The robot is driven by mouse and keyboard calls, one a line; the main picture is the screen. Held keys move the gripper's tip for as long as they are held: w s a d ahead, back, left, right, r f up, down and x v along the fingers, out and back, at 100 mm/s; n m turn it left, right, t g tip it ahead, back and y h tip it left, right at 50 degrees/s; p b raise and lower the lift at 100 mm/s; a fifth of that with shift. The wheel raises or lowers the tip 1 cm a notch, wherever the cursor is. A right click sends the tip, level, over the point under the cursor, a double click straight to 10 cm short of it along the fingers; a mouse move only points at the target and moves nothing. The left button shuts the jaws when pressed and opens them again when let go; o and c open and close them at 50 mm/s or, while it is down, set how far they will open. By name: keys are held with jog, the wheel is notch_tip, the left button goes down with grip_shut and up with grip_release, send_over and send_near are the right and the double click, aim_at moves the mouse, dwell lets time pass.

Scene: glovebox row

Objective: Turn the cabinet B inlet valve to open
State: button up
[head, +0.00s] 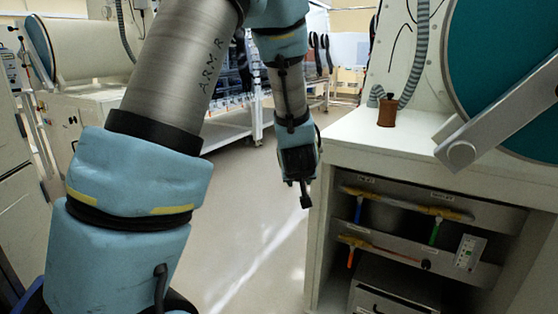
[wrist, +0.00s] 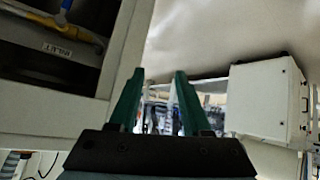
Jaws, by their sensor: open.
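My gripper (head: 304,195) hangs in the aisle, left of the open front of a white cabinet (head: 398,135). In the wrist view my gripper (wrist: 158,78) has its two green fingers apart with nothing between them. Inside the cabinet are a blue valve handle (head: 358,210) at upper left, a green handle (head: 435,232) at upper right and another handle (head: 351,257) on the lower pipe. All three hang down. In the wrist view a blue handle (wrist: 66,5) and a label seeming to read INLET (wrist: 56,50) show at upper left.
The cabinet's left post (wrist: 125,45) stands close beside my left finger. The aisle floor (head: 255,240) is clear.

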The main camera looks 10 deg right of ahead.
jog(key=s+a+r+g+p, duration=0.1)
jog(key=a+r+p, duration=0.2)
jog(key=a+r, duration=0.1)
jog(key=shift+s+a+g, duration=0.25)
jog(key=shift+a+g, duration=0.05)
jog(key=shift+a, duration=0.5)
